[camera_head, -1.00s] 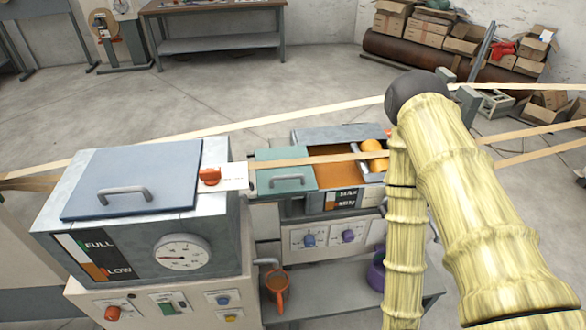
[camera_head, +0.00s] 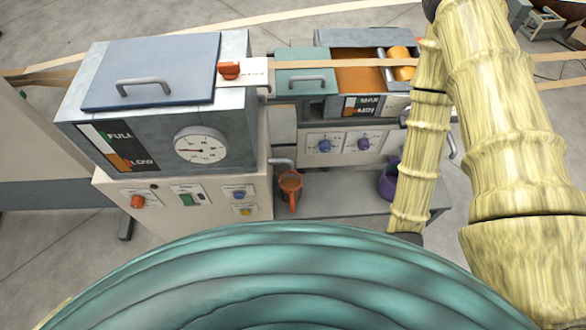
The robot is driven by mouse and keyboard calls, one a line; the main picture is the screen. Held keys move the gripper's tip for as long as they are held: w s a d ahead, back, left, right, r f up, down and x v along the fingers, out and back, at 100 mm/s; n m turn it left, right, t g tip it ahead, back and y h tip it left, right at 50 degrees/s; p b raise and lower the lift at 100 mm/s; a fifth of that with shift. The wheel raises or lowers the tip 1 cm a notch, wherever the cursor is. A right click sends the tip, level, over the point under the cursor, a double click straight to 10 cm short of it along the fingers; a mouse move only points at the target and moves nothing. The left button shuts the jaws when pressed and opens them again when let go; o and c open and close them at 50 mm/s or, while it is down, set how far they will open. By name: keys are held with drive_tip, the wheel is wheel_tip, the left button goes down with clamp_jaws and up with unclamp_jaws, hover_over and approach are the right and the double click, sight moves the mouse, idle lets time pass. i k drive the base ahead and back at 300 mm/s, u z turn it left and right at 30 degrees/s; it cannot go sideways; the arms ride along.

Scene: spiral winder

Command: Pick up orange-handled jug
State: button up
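The orange-handled jug (camera_head: 291,184) stands on the low grey shelf between the big machine box and the tank unit, below a small grey spout. It is small in the head view, with its orange handle toward me. My arm runs down the right side of the view and is clear of the jug. My gripper is not visible, so its opening and what it holds do not show.
The grey shelf (camera_head: 340,208) also bears a purple container (camera_head: 388,182) on the right, partly behind my arm. The machine box (camera_head: 160,110) with a gauge stands left of the jug. The tank unit (camera_head: 345,125) rises behind it. A large teal ribbed surface fills the bottom foreground.

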sight(291, 181)
drive_tip(key=k, duration=0.5)
drive_tip(key=u, duration=2.75)
drive_tip(key=k, duration=1.1)
drive_tip(key=z, duration=1.4)
